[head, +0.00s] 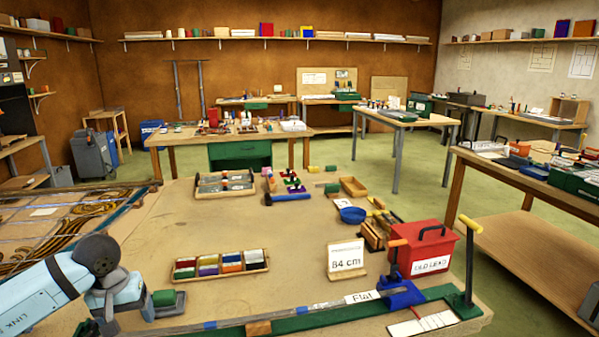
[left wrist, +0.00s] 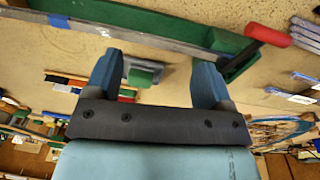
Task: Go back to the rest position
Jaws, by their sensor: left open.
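My left arm reaches in from the lower left of the head view. My left gripper (head: 128,308) is over the near left part of the workbench. In the left wrist view its two blue fingers stand wide apart (left wrist: 155,72), with nothing held between them. A green block on a grey base (head: 165,298) is close beside the gripper in the head view. It also shows beyond the gap between the fingers in the left wrist view (left wrist: 141,75). I cannot tell the exact height of the fingers above the bench. My right gripper is not in view.
A long green-edged rail (head: 310,317) runs along the near bench edge. A tray of coloured pieces (head: 220,273), a sign (head: 346,260) and a red box (head: 425,250) stand nearby. A panel with brown curved strips (head: 60,225) is at the left. The middle bench is partly clear.

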